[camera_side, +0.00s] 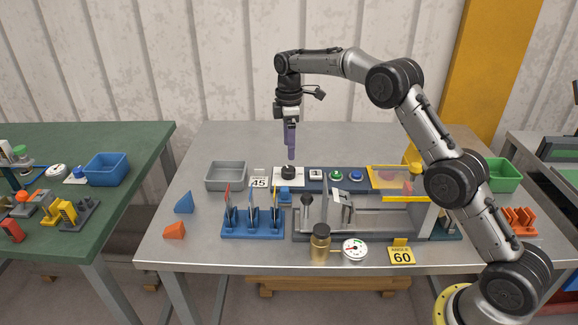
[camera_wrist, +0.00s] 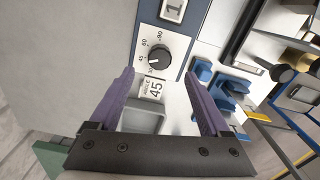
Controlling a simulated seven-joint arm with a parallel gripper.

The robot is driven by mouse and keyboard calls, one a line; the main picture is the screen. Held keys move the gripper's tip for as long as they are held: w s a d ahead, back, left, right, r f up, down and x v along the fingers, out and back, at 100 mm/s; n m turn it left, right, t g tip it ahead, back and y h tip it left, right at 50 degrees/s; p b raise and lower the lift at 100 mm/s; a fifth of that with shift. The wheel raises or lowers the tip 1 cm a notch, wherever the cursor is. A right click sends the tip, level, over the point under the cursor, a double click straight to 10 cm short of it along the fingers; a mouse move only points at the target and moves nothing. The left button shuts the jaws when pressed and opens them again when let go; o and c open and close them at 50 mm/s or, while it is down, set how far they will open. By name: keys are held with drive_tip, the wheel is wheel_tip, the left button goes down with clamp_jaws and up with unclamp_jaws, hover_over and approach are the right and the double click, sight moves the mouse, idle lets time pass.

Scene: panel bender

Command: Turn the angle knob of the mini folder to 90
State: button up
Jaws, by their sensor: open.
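The angle knob (camera_side: 288,171) is a black round knob on a white panel of the mini folder (camera_side: 362,222). In the wrist view the knob (camera_wrist: 160,57) sits on a dial (camera_wrist: 176,42) printed 30, 45, 60 and 90. A small light mark shows at the knob's lower-left edge, near the 30 and 45 end; its exact setting is too small to tell. My gripper (camera_side: 291,156) points down just above the knob in the side view. In the wrist view my gripper (camera_wrist: 159,74) has its purple fingers wide apart, with nothing between them held.
A 45 card (camera_side: 259,183) stands left of the knob. A grey tray (camera_side: 226,176), a blue rack (camera_side: 252,224) with upright tools, a brass cylinder (camera_side: 320,244), a gauge (camera_side: 355,249) and an ANGLE 60 card (camera_side: 401,256) are nearby.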

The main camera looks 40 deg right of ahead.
sight(289, 169)
wheel_tip(289, 169, down, 8)
drive_tip(key=shift+r, duration=0.1)
idle(0.4)
clamp_jaws()
